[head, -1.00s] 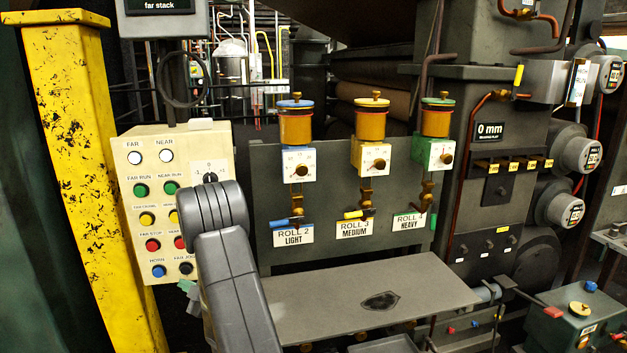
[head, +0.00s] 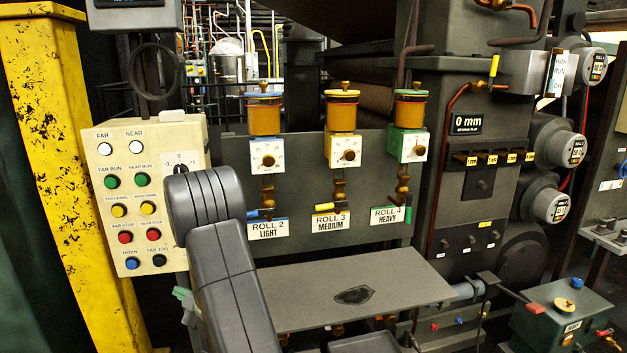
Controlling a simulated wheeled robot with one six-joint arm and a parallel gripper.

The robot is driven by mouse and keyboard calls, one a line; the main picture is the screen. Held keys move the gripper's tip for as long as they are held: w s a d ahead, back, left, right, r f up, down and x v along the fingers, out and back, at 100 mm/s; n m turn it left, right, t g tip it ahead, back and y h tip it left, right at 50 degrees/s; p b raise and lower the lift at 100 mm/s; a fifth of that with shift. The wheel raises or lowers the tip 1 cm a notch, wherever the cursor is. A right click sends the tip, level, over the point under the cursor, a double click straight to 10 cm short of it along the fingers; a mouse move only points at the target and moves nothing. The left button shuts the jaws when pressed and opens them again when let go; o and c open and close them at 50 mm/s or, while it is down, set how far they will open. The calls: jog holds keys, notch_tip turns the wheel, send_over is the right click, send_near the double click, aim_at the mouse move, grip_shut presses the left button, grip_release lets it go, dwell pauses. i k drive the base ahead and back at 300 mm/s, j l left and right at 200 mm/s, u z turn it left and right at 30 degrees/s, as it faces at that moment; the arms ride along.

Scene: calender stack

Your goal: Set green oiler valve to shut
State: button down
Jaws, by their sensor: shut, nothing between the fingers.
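The green oiler (head: 408,146) is the rightmost of three on the grey panel, an amber cup with a green cap over a green block with a white dial. Below it is a brass valve (head: 403,190). Its small green lever (head: 408,215) hangs straight down at the right end of the "ROLL 4 HEAVY" label (head: 387,216). My gripper is not in view; only my grey arm links show at the lower left, apart from the green oiler.
The blue oiler (head: 265,152) and yellow oiler (head: 343,148) stand to the left, their levers pointing sideways. A grey shelf (head: 390,275) juts out below. A button box (head: 145,200) and yellow post (head: 50,160) are at left. A copper pipe (head: 432,200) runs close to the right.

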aim_at(409, 195)
jog(key=l, duration=0.9)
jog(key=l+u, duration=0.15)
jog(key=l, duration=0.8)
jog(key=l+u, duration=0.15)
jog(key=l, duration=0.2)
jog(key=k+l+u, duration=0.2)
jog(key=l, duration=0.15)
jog(key=l+u, duration=0.15)
jog(key=l, duration=0.2)
jog(key=k+l+u, duration=0.15)
jog(key=l, duration=0.15)
